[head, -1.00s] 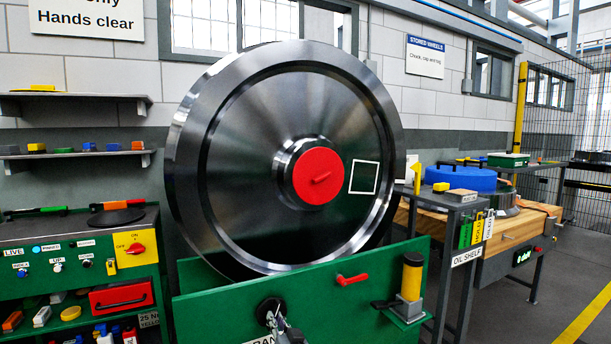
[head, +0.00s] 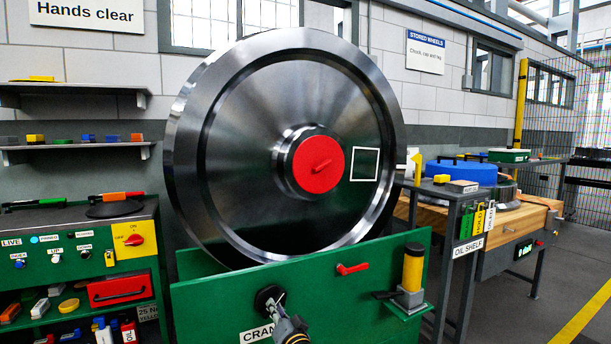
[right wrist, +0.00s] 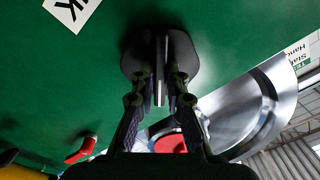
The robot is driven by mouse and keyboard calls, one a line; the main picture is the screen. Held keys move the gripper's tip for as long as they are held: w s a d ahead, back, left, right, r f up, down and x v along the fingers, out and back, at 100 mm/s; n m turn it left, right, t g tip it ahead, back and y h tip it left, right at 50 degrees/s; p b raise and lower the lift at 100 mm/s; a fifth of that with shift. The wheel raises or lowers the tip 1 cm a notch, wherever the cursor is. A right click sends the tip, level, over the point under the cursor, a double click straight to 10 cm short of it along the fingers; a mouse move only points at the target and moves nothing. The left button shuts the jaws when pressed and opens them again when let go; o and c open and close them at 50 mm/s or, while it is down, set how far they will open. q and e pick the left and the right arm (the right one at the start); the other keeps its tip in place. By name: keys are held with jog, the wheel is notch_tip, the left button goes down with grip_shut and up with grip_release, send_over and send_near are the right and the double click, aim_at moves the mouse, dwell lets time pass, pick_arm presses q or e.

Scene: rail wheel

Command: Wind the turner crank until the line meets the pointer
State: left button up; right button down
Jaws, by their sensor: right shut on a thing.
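A large dark steel wheel (head: 240,140) stands on edge behind a green panel (head: 220,305), with a red centre cap (head: 318,166). A white square outline (head: 351,165) is on its face, right of the cap. A yellow pointer-like piece (head: 416,168) shows at the wheel's right edge. No separate line on the wheel can be made out. The black crank hub (head: 266,293) is low on the panel, above a partly hidden label. My right gripper (head: 280,307) is shut on the crank; in the right wrist view its fingers (right wrist: 160,85) close around a thin grey part (right wrist: 161,65). My left gripper is out of view.
A red lever (head: 353,269) and a yellow cylinder (head: 412,270) on a bracket are on the panel, right of the crank. The oil shelf (head: 466,205) stands at the right. A green control bench (head: 70,230) is at the left. Open floor shows at the far right.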

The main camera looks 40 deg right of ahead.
dwell(0.4)
jog(key=m+b, duration=0.3)
jog(key=m, duration=0.1)
jog(key=shift+f, duration=0.1)
jog(key=c, duration=1.2)
grip_release()
jog(key=v, duration=0.7)
